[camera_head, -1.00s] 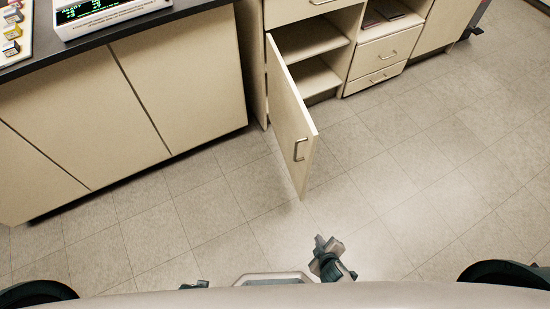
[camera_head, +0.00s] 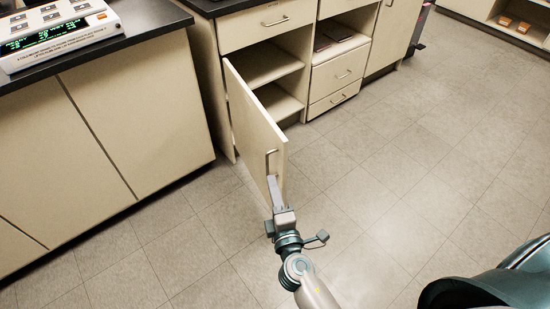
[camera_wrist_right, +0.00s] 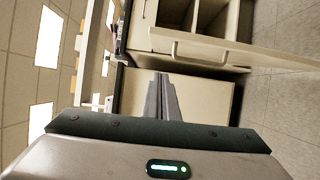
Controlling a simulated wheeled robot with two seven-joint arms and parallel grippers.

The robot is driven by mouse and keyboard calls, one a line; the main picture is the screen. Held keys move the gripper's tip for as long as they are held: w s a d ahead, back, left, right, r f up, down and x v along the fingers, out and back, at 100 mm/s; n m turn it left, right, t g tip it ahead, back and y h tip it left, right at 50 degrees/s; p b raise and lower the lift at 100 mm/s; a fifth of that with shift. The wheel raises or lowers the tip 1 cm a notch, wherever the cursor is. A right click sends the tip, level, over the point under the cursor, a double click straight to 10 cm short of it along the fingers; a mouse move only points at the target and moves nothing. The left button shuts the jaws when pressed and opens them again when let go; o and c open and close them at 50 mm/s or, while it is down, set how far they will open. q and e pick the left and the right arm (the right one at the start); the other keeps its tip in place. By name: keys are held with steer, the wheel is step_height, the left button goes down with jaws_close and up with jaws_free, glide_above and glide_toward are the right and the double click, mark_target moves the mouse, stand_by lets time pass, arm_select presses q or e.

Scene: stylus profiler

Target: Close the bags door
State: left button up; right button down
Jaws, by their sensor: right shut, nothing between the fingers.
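The cream cabinet door (camera_head: 250,120) stands swung open in the head view, with a metal handle (camera_head: 271,160) near its free edge. The open cabinet (camera_head: 268,66) behind it shows bare shelves. My right gripper (camera_head: 272,180) is shut and empty, its fingertips close to the lower free edge of the door, just below the handle. Whether it touches the door I cannot tell. In the right wrist view the shut fingers (camera_wrist_right: 162,92) point toward cabinet fronts, and the door (camera_wrist_right: 240,48) with its handle crosses above them. My left gripper is out of view.
A cream counter (camera_head: 130,130) with a dark top stands at the left, carrying a device with a lit display (camera_head: 50,35). Drawers (camera_head: 338,75) sit right of the open cabinet. The tiled floor (camera_head: 390,190) to the right is clear.

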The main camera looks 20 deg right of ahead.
steer(key=shift+w, duration=0.1)
arm_select(q)
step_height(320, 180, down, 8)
steer(key=p, duration=0.3)
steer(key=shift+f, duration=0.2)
arm_select(e)
glide_above(278, 155)
steer(key=s+a, duration=0.2)
steer(key=s, duration=0.2)
steer(key=shift+s+d+f, duration=0.1)
steer(key=shift+d, duration=0.1)
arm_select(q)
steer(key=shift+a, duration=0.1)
arm_select(e)
steer(key=shift+d, duration=0.1)
